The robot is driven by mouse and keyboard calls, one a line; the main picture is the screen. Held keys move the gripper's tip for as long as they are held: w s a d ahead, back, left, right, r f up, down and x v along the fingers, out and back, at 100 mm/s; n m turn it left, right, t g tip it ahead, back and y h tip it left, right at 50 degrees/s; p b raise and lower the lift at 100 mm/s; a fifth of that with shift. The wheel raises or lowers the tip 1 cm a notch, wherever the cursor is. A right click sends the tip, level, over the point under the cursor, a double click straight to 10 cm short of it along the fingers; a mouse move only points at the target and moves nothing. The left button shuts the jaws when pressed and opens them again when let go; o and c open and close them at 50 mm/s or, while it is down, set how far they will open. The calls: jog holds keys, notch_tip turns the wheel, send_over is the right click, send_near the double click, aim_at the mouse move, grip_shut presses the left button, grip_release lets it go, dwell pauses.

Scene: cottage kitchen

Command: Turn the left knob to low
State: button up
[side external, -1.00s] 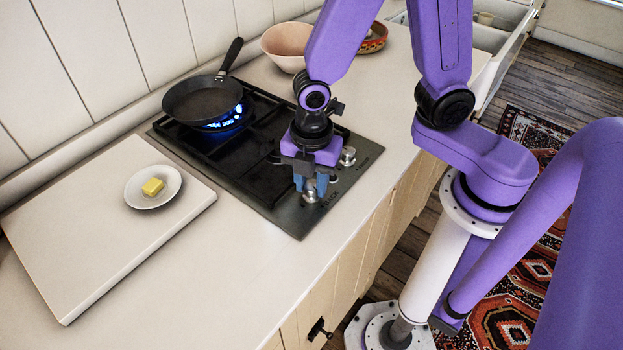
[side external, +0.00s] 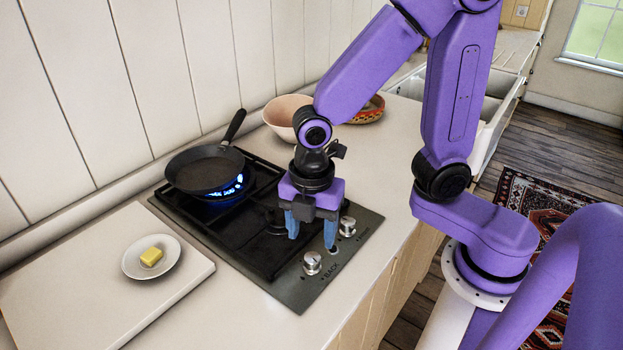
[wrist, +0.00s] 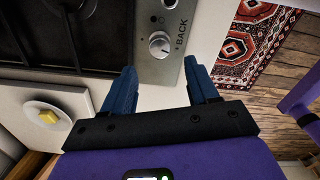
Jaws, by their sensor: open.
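The left knob (side external: 312,262), round and silver, sits on the front strip of the dark gas hob (side external: 293,293), beside the word BACK. It also shows in the wrist view (wrist: 159,44), with a pale pointer line across its face. My gripper (side external: 311,232) is open and empty, with its blue fingers apart above the hob and clear of the knob. In the wrist view my fingertips (wrist: 160,68) are spread on either side below the knob. A blue flame (side external: 234,187) burns under the black frying pan (side external: 205,168).
A second silver knob (side external: 347,226) sits to the right, close to my gripper. A white board (side external: 100,285) holds a saucer (side external: 134,270) with butter (side external: 151,257). A pink bowl (side external: 283,115) and a patterned bowl (side external: 370,110) stand behind. The counter in front is clear.

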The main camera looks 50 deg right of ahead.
aim_at(312, 259)
notch_tip(312, 259, up, 11)
dwell(0.4)
